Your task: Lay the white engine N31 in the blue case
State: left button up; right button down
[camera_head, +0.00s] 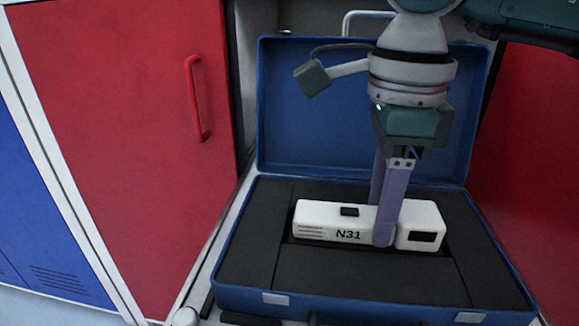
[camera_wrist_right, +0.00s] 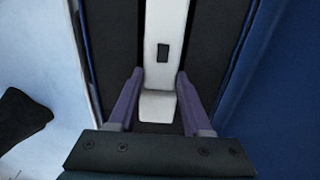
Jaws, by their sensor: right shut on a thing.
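The white engine N31 (camera_head: 320,222) lies level across the middle of the blue case, in or just over a slot in the dark foam; I cannot tell how deep it sits. The blue case (camera_head: 360,300) is open, its lid (camera_head: 315,110) upright at the back. My right gripper (camera_head: 385,238) reaches down from above and is shut on the engine, right of its label. In the right wrist view, the engine (camera_wrist_right: 165,70) lies between the two purple fingers (camera_wrist_right: 157,100). The fingers hide part of the engine. My left gripper is not in view.
A red door (camera_head: 120,140) with a red handle (camera_head: 197,98) stands left of the case. Another red panel (camera_head: 535,180) is close on the right. A blue panel (camera_head: 40,220) is at the far left. The dark foam (camera_head: 350,275) in front of the engine is bare.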

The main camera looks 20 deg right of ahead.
jog(key=shift+f, duration=0.2)
jog(key=shift+c, duration=1.7)
grip_release()
jog(key=shift+r, duration=0.5)
notch_tip(320, 180, up, 12)
jog(key=p, duration=0.2)
jog(key=shift+f, duration=0.25)
